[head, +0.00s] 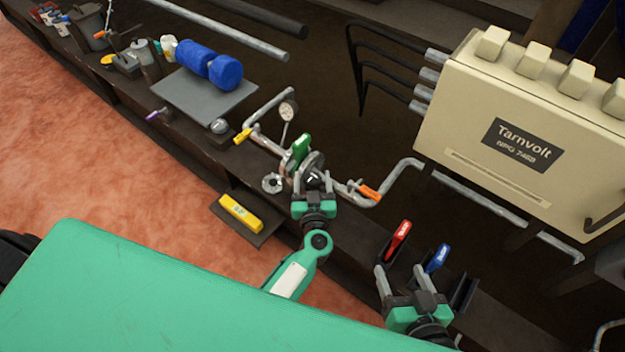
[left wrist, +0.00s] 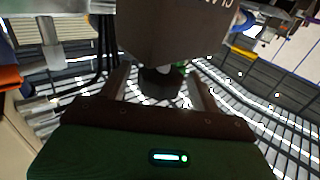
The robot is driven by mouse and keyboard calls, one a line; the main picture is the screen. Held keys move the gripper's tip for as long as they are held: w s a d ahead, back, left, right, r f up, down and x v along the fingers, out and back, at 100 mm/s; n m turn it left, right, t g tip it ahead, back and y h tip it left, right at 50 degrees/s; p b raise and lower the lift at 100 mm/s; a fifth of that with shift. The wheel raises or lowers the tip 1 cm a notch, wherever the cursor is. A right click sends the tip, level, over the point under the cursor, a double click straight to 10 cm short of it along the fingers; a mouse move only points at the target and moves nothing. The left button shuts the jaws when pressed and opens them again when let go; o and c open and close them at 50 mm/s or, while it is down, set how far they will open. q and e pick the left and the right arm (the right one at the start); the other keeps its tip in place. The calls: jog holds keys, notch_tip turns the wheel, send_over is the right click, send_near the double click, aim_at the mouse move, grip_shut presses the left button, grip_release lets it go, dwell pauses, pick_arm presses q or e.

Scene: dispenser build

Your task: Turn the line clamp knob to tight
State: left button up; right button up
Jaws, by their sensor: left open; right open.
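The line clamp knob (head: 312,177) is a dark round knob with a small pale mark, on the pipe assembly at the middle of the head view. My left gripper (head: 313,186) is open right at the knob, with one finger on each side. In the left wrist view a dark knob (left wrist: 160,82) sits between the two spread fingers, below a dark block with partly visible lettering (left wrist: 180,25). I cannot tell whether the fingers touch the knob. My right gripper (head: 402,278) is open and empty at the lower right, near the red-handled tool (head: 398,238) and blue-handled tool (head: 437,258).
A pressure gauge (head: 288,110), a green handle (head: 301,147) and an orange handle (head: 369,193) crowd the pipework around the knob. A cream Tarnvolt box (head: 470,130) stands at the right. A yellow level (head: 240,213) lies on a low shelf.

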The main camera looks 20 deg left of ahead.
pick_arm(q)
jog(key=shift+w+a, duration=0.1)
jog(key=shift+w, duration=0.15)
jog(key=c, duration=1)
jog(key=shift+o, duration=0.2)
